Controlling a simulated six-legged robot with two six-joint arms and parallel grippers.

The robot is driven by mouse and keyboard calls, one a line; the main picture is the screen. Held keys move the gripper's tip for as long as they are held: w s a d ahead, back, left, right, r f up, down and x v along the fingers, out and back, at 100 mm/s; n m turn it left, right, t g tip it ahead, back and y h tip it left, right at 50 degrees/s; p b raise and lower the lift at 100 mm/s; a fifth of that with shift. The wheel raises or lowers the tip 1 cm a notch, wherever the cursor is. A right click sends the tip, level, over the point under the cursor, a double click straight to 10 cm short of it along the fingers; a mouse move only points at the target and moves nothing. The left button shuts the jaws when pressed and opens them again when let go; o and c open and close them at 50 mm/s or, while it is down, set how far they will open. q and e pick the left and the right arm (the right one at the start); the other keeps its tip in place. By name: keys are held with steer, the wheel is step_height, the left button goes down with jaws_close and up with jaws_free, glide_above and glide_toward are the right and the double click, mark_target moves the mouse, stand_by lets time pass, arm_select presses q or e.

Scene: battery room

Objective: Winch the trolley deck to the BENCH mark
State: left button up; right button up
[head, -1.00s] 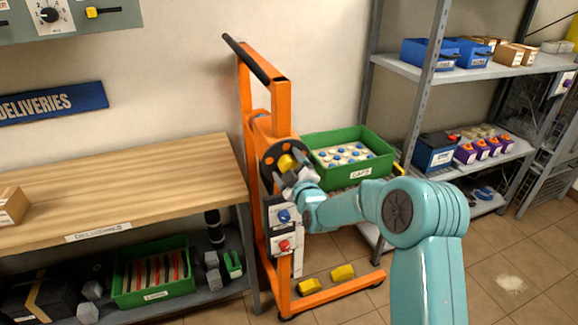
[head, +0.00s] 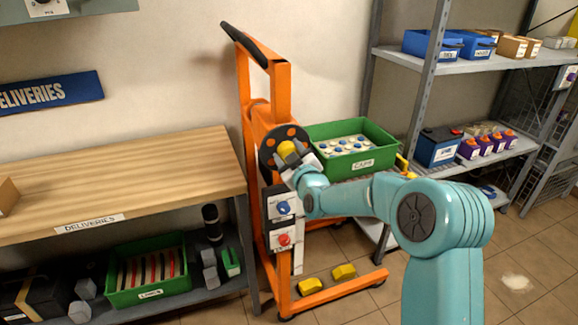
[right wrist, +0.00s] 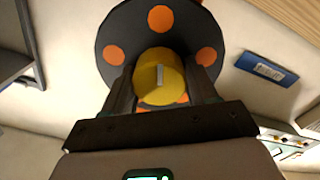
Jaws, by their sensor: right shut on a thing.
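The orange trolley (head: 278,100) stands upright between the bench and the shelves. Its dark winch wheel (head: 267,145) has orange round spots and a yellow knob (head: 287,149) at its middle. My right gripper (head: 292,154) is at the wheel, shut on the knob. In the right wrist view the knob (right wrist: 158,78) sits between the two dark fingers, with the wheel (right wrist: 118,42) behind. A green crate (head: 362,163) labelled CAPS is beside the mast; I cannot tell what bears it. I see no BENCH mark that I can read. My left gripper is out of view.
A wooden bench (head: 130,178) labelled DELIVERIES stands left of the trolley, with a green crate (head: 112,293) on its lower shelf. Grey shelving (head: 430,75) stands to the right. Two yellow blocks lie low by the trolley's base (head: 340,292).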

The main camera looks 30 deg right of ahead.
steer(key=m+b, duration=1.1)
steer(key=b, duration=0.2)
steer(key=shift+d, duration=0.1)
steer(key=m+b, duration=0.3)
steer(key=m, duration=0.1)
steer(key=shift+s+r+m, duration=0.1)
steer(key=shift+m, duration=0.2)
steer(key=m+b, duration=0.2)
steer(key=m, duration=0.2)
steer(key=shift+d+m, duration=0.15)
steer(key=shift+m, duration=0.15)
steer(key=m+b, duration=0.2)
steer(key=m, duration=0.3)
steer(key=m+b, duration=0.1)
steer(key=m, duration=0.4)
steer(key=shift+m, duration=0.4)
steer(key=m, duration=0.4)
steer(key=shift+f+m+b, duration=0.3)
steer(key=shift+f+m, duration=0.2)
steer(key=shift+m, duration=0.2)
